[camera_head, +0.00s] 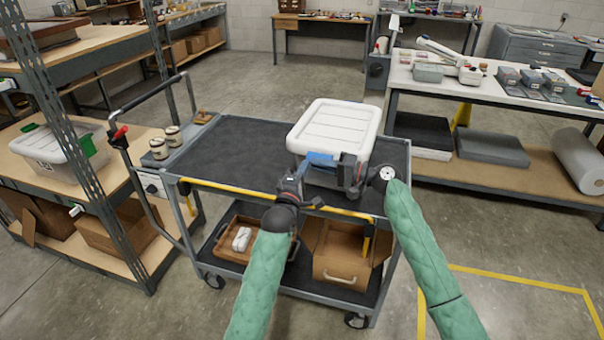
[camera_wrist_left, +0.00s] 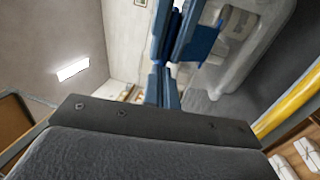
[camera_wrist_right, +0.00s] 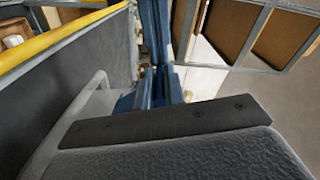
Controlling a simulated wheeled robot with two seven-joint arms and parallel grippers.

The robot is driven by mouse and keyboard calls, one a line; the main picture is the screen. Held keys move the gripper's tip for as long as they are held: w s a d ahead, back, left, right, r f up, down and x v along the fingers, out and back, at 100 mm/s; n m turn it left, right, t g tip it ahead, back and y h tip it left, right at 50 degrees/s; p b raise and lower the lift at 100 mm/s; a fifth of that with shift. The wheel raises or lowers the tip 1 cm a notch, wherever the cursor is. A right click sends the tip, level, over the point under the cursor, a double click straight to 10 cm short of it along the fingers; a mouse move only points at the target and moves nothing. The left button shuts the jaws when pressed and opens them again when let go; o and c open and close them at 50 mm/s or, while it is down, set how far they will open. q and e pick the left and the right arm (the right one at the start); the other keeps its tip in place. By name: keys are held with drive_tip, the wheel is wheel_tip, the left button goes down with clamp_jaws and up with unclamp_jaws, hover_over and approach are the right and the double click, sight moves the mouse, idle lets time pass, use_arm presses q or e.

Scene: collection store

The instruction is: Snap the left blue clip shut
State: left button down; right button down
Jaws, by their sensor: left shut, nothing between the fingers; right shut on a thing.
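A white lidded box (camera_head: 335,125) stands on the cart's dark top. A blue clip (camera_head: 321,159) shows at its front side, sticking outward; it also shows as a blue plate in the left wrist view (camera_wrist_left: 200,38). My left gripper (camera_head: 302,172) is shut and empty, close to the left end of the clip; I cannot tell whether it touches. My right gripper (camera_head: 354,174) is shut at the box's front right. What lies between its fingers is hidden, apparently part of the box. A second clip cannot be made out.
The cart (camera_head: 235,150) has free room left of the box, with small jars (camera_head: 165,142) at its left end. A yellow strip (camera_head: 230,188) edges its front. A shelf rack (camera_head: 95,120) stands left, a worktable (camera_head: 500,95) at the back right.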

drive_tip(key=shift+s+a+f, duration=0.15)
drive_tip(key=shift+s+f, duration=0.1)
drive_tip(key=shift+f, duration=0.1)
drive_tip(key=c, duration=1.7)
unclamp_jaws()
drive_tip(key=shift+o, duration=1.1)
drive_tip(key=shift+w+f, duration=0.1)
drive_tip(key=shift+w, duration=0.1)
drive_tip(key=shift+d, duration=0.25)
